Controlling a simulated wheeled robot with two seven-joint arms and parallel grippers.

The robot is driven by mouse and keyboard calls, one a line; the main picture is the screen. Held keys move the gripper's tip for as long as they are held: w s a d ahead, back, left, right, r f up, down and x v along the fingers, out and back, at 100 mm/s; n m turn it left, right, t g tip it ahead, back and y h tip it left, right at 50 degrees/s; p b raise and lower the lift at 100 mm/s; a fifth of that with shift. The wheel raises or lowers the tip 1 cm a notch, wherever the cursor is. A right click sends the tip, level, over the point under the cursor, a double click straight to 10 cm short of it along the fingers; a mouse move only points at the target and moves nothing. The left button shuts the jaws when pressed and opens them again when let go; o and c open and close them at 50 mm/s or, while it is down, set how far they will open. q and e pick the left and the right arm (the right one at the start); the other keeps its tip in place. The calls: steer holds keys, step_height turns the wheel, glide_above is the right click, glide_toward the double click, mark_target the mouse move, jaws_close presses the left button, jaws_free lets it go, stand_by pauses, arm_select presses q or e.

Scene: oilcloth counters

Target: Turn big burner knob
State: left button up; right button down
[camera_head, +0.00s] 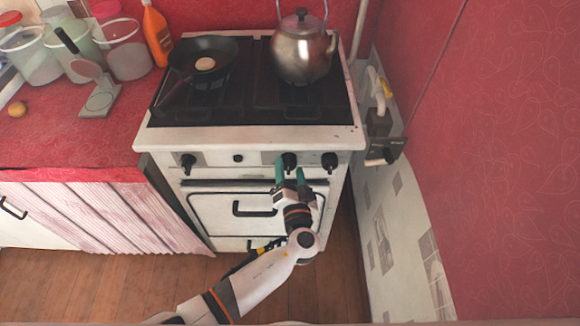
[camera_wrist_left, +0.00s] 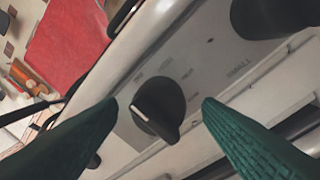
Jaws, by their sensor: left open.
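The white stove (camera_head: 260,138) has several black knobs on its front panel. One black knob (camera_head: 289,161) is right of centre, and in the left wrist view it (camera_wrist_left: 158,108) has a white pointer line. My left gripper (camera_head: 290,172) is open, its green fingertips on either side of this knob with gaps showing. Another knob (camera_head: 329,161) is to its right, and one more knob (camera_head: 188,163) is at the far left. In the left wrist view, "SMALL" is printed near a knob at the upper right (camera_wrist_left: 270,14). I cannot read the centred knob's label. My right gripper is not in view.
A kettle (camera_head: 303,54) and a black pan (camera_head: 203,58) stand on the stove top. The oven door handle (camera_head: 253,209) sticks out below the panel. A red counter (camera_head: 40,135) is at left, a wall with a pipe and valve (camera_head: 380,120) at right.

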arm_select(q)
steer(key=shift+w, duration=0.5)
steer(key=c, duration=1)
